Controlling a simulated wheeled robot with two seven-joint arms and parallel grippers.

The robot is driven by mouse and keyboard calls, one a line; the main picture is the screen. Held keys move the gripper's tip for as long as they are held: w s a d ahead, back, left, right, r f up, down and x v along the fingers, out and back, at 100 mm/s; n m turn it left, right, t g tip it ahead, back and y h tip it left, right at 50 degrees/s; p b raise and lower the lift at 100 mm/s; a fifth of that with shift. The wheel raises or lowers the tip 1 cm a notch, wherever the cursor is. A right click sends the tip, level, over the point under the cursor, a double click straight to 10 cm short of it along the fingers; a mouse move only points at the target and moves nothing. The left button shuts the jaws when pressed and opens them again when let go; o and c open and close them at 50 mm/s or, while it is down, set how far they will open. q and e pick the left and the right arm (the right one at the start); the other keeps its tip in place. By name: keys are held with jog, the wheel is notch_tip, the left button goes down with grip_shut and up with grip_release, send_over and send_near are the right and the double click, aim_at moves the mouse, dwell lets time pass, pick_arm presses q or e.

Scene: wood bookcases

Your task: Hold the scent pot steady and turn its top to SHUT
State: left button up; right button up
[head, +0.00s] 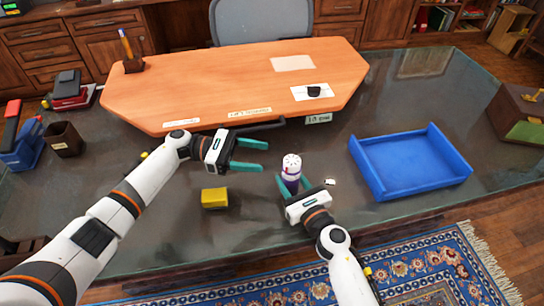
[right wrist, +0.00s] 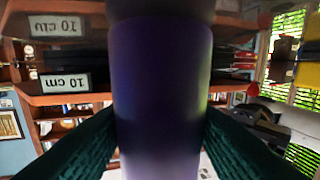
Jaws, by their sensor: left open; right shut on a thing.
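The scent pot (head: 291,172) is a small upright cylinder with a purple body and a white top with reddish marks. It stands on the dark glass desk, near the middle of the head view. My right gripper (head: 294,186) is shut on its body from the front. In the right wrist view the purple body (right wrist: 162,90) fills the middle between the fingers. My left gripper (head: 252,155) is open and empty, to the left of the pot, with its fingers pointing right towards it. The marks on the top are too small to read.
A yellow block (head: 214,198) lies left of the pot, below my left gripper. A blue tray (head: 411,160) stands to the right. An orange wooden board (head: 230,75) spans the desk behind the grippers. A small white piece (head: 330,182) lies just right of the pot.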

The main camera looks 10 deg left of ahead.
pick_arm(q)
jog(key=shift+a, duration=0.45)
pick_arm(e)
jog(key=o, duration=1.2)
